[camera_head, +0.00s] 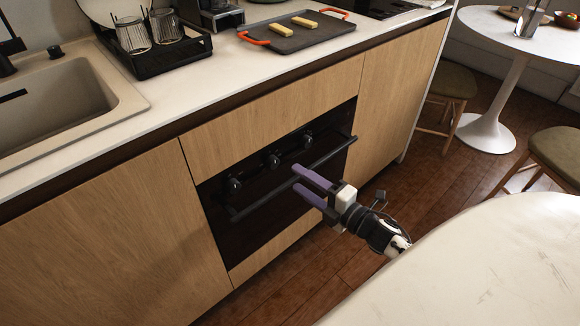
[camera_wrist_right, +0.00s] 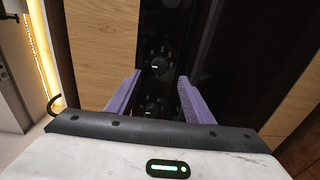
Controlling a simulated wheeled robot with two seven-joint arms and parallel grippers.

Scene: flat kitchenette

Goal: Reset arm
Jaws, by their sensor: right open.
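My right gripper (camera_head: 300,180) is in front of the black oven (camera_head: 250,225) in the head view. Its two purple fingers point left toward the oven's knobs and handle bar (camera_head: 290,180). The fingers are apart with nothing between them. In the right wrist view the open fingers (camera_wrist_right: 158,88) show with the dark oven front and knobs beyond them. I cannot tell whether a fingertip touches the handle bar. My left gripper is not in view.
A counter above holds a sink (camera_head: 60,105), a black dish rack (camera_head: 160,55) with glasses, and a dark tray (camera_head: 295,35) with orange handles and yellow pieces. A pale rounded table (camera_head: 490,270) is near at the lower right. Stools and a round table stand at upper right.

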